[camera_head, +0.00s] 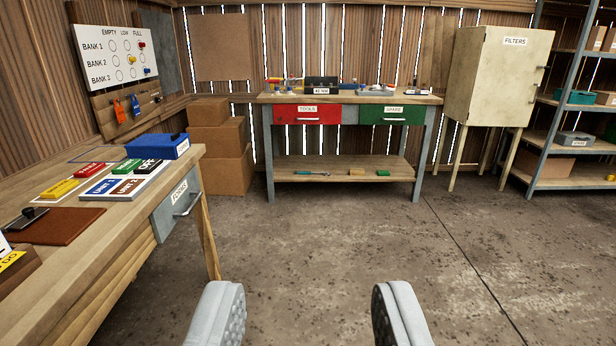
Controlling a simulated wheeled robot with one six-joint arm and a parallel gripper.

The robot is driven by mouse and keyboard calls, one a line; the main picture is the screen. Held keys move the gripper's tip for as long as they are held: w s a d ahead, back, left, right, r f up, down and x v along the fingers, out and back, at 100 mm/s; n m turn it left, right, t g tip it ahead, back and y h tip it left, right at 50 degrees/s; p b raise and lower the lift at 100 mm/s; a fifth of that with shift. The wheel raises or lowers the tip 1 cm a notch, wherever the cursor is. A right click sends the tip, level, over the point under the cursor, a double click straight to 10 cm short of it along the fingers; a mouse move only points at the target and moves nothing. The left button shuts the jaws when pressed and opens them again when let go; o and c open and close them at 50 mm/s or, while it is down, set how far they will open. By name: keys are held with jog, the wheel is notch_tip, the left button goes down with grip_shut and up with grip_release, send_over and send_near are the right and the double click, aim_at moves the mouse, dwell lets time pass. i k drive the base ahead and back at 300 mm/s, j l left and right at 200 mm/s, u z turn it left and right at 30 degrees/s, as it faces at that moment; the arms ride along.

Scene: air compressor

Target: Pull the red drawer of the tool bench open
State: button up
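The tool bench (262,98) stands against the back wall, across the room from me. Its red drawer (285,115), labelled TOOLS, is at the left under the bench top and is shut. A light bar handle (308,120) runs across the drawer's front. A green drawer (393,114) labelled SPARE is to its right, also shut. My gripper (308,310) is at the bottom of the view with its two grey fingers wide apart. It is open and empty, well short of the bench, with only floor between the fingers.
A wooden desk (95,225) with coloured tags and a grey drawer (176,205) fills the left side. Cardboard boxes (222,150) stack left of the bench. A FILTERS cabinet (490,80) and a metal shelf (565,185) stand right. The concrete floor (350,235) ahead is clear.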

aim_at(283, 114)
jog(key=i, duration=1.1)
jog(key=i+u, duration=0.1)
jog(key=i, duration=1.05)
jog(key=i+l, duration=0.2)
jog(key=i, duration=0.9)
jog(key=i+l+u, duration=0.2)
jog(key=i, duration=0.25)
jog(key=i+u, duration=0.25)
jog(key=i, duration=0.2)
